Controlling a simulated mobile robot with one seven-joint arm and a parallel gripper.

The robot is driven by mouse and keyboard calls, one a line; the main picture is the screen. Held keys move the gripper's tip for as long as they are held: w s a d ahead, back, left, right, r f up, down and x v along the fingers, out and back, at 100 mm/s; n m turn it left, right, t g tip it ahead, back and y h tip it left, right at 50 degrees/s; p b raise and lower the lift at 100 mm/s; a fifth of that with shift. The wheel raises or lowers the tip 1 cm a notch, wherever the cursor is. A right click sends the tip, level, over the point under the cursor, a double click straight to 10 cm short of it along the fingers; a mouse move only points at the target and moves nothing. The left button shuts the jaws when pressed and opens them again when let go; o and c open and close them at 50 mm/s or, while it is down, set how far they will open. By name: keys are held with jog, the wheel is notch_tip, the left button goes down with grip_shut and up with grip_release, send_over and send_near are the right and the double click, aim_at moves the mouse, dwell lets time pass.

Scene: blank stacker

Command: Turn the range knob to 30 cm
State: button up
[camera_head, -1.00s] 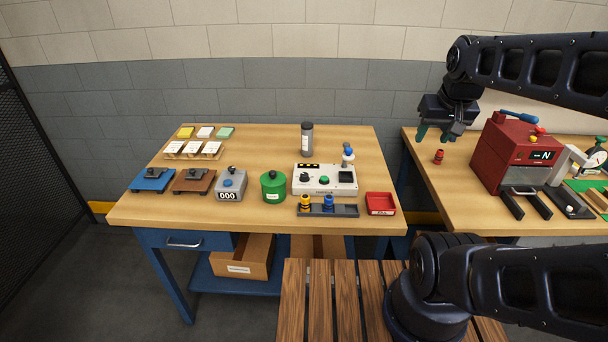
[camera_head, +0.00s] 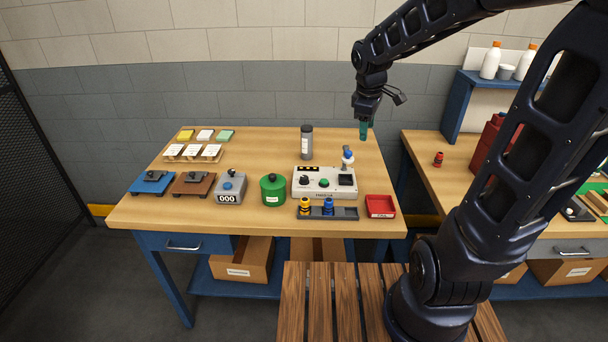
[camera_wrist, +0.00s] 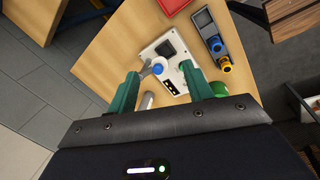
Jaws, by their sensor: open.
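A white control box (camera_head: 318,190) stands near the front right of the left wooden table. It has a black knob (camera_head: 304,181) on its left, a green button (camera_head: 323,183) and a dark square panel (camera_head: 346,180). The knob's setting is too small to read. The box also shows in the wrist view (camera_wrist: 178,62), beyond and between my fingers; I cannot make out the knob there. My gripper (camera_head: 365,131) is open and empty, with teal fingers pointing down. It hangs above the table's back right, behind and right of the box and apart from it.
A blue-topped post (camera_head: 347,157) stands at the box's back right. A dark rack (camera_head: 342,212) with yellow and blue pieces and a red tray (camera_head: 380,206) lie in front and right.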

jog(key=w+a+f+n+g, duration=0.1)
jog(key=w+a+f+n, duration=0.4)
jog(key=a, duration=0.3)
jog(key=n+g+y, duration=0.1)
jog(key=n, duration=0.6)
send_over(304, 177)
notch_tip(304, 177, down, 6)
jog(key=shift+n, duration=0.3)
notch_tip(304, 177, down, 11)
jog(key=shift+f, duration=0.1)
jog(key=c, duration=1)
